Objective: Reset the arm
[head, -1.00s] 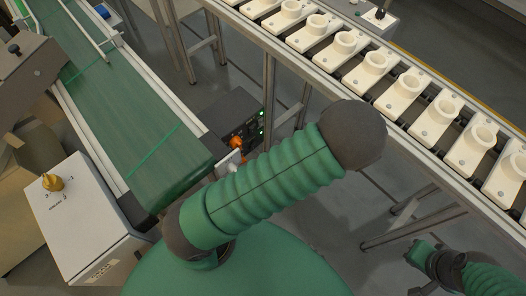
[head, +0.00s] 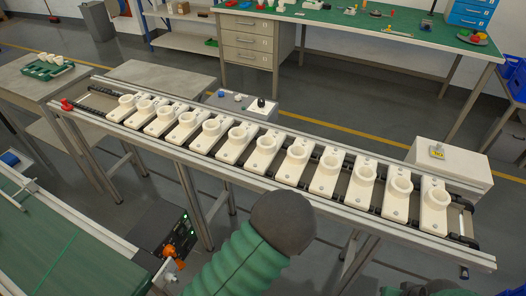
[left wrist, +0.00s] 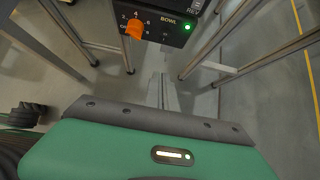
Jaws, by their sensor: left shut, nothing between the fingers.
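My left arm, green and ribbed with a dark rounded end, rises from the bottom middle of the head view. In the left wrist view my left gripper (left wrist: 165,92) shows as narrow grey fingers, shut and empty, below and right of an orange knob (left wrist: 133,28). The knob sits on a dark control box (left wrist: 172,30) marked BOWL with a lit green light. The knob (head: 170,252) and control box (head: 183,240) also show at lower left in the head view. Only small green and dark parts of my right arm show at the bottom right; its gripper is out of view.
A rail conveyor (head: 405,238) with several white socket carriers (head: 266,152) crosses the head view. A green belt conveyor (head: 60,262) lies at lower left. A white box (head: 448,165) stands behind the rail's right end. A green-topped workbench (head: 350,42) stands farther back.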

